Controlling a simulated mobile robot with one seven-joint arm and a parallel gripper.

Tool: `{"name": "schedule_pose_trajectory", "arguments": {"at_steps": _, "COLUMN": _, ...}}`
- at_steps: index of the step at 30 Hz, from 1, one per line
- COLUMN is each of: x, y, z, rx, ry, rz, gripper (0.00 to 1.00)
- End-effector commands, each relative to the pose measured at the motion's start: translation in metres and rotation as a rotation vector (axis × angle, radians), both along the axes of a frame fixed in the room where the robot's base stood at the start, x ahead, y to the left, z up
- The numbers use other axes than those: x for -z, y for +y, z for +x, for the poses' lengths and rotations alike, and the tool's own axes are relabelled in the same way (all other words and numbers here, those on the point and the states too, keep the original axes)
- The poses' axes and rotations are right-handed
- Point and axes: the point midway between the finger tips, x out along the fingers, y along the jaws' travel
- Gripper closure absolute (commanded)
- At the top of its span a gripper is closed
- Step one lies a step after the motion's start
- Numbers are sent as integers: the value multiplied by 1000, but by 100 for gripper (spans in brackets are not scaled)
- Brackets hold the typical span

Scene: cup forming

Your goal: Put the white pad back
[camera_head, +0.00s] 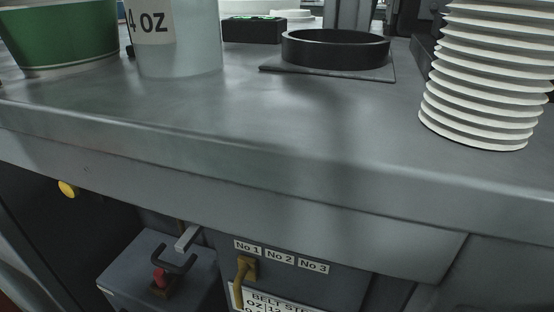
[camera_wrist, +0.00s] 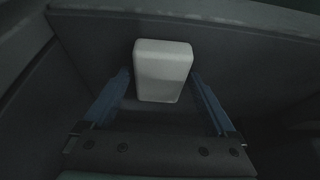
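The white pad (camera_wrist: 163,72) is a pale rounded block in the upper middle of the wrist view. My gripper (camera_wrist: 160,85) shows there with its two blue fingers spread, one on each side of the pad. The fingertips lie close to the pad's left and right sides. I cannot tell whether they touch it. A dark grey surface (camera_wrist: 90,35) lies behind the pad. Neither the pad nor my gripper can be made out in the head view.
A metal worktop (camera_head: 250,115) bears a stack of white cups (camera_head: 487,85), a black ring (camera_head: 335,48), a clear container (camera_head: 180,55) and a green tub (camera_head: 60,35).

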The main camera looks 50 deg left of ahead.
Motion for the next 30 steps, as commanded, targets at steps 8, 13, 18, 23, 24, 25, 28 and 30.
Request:
{"name": "schedule_pose_trajectory", "arguments": {"at_steps": 8, "x": -1, "y": 0, "z": 0, "rx": 0, "ry": 0, "rz": 0, "gripper": 0}}
{"name": "schedule_pose_trajectory", "arguments": {"at_steps": 13, "x": -17, "y": -3, "z": -4, "rx": 0, "ry": 1, "rz": -1, "gripper": 0}}
{"name": "schedule_pose_trajectory", "arguments": {"at_steps": 18, "x": -48, "y": -9, "z": -14, "rx": 0, "ry": 0, "rz": 0, "gripper": 0}}
{"name": "schedule_pose_trajectory", "arguments": {"at_steps": 23, "x": -79, "y": -16, "z": -26, "rx": 0, "ry": 1, "rz": -1, "gripper": 0}}
{"name": "schedule_pose_trajectory", "arguments": {"at_steps": 24, "x": -85, "y": -17, "z": -28, "rx": 1, "ry": 1, "rz": 0, "gripper": 0}}
{"name": "schedule_pose_trajectory", "arguments": {"at_steps": 25, "x": -90, "y": -18, "z": -29, "rx": 1, "ry": 1, "rz": 0, "gripper": 0}}
{"name": "schedule_pose_trajectory", "arguments": {"at_steps": 28, "x": -103, "y": -21, "z": -34, "rx": 1, "ry": 0, "rz": 0, "gripper": 0}}
{"name": "schedule_pose_trajectory", "arguments": {"at_steps": 30, "x": -108, "y": -23, "z": -37, "rx": 1, "ry": 1, "rz": 0, "gripper": 0}}
